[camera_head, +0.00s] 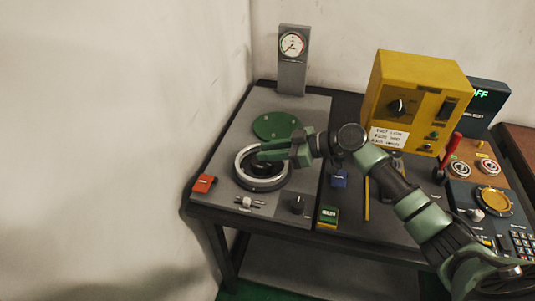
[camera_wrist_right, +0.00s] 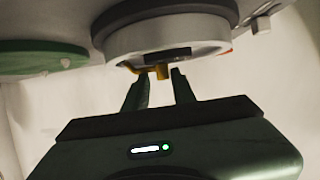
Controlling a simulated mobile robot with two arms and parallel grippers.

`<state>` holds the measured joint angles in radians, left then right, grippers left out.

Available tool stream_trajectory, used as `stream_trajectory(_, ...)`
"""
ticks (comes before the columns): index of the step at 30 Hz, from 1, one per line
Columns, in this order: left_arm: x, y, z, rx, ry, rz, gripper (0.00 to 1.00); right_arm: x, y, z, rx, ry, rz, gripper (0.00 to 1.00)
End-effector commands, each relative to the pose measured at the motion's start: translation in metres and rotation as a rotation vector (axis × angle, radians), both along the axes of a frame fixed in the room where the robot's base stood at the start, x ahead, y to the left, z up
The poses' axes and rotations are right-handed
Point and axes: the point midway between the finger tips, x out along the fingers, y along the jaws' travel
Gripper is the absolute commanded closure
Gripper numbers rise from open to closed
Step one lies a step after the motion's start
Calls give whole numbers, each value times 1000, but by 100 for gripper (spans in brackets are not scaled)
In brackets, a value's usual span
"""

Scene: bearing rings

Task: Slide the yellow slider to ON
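My right gripper (camera_head: 262,151) reaches in from the right over a round ring housing (camera_head: 245,180) on the grey panel. In the right wrist view the two fingertips (camera_wrist_right: 160,76) are apart, just below the white and grey ring housing (camera_wrist_right: 205,35). A small yellow-orange tab (camera_wrist_right: 162,71), which looks like the yellow slider, sticks out beside a dark slot in the housing, between the fingertips. Contact with the fingers cannot be told. The tab is hidden in the head view. No ON label is readable. My left gripper is not in view.
A green disc (camera_head: 277,125) and a gauge post (camera_head: 291,75) are behind the ring. A red block (camera_head: 204,184), a small lever switch (camera_head: 246,203) and a black knob (camera_head: 297,204) surround it. A yellow box (camera_head: 425,85) and a display reading OFF (camera_head: 482,95) stand right.

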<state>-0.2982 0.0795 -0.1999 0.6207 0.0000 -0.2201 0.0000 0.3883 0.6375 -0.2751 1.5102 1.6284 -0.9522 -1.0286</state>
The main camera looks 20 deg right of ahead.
Motion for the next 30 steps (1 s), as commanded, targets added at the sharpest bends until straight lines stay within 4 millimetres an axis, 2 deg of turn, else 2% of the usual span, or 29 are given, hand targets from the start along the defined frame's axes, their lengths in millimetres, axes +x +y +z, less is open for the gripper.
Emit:
stream_trajectory(11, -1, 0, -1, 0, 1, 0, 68, -2, -1, 0, 0, 2, 3, 64)
stream_trajectory(24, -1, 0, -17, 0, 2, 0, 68, -35, -51, 23, -2, 1, 0, 64)
stream_trajectory(30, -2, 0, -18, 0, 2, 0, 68, -41, -60, 29, 0, 1, 2, 64)
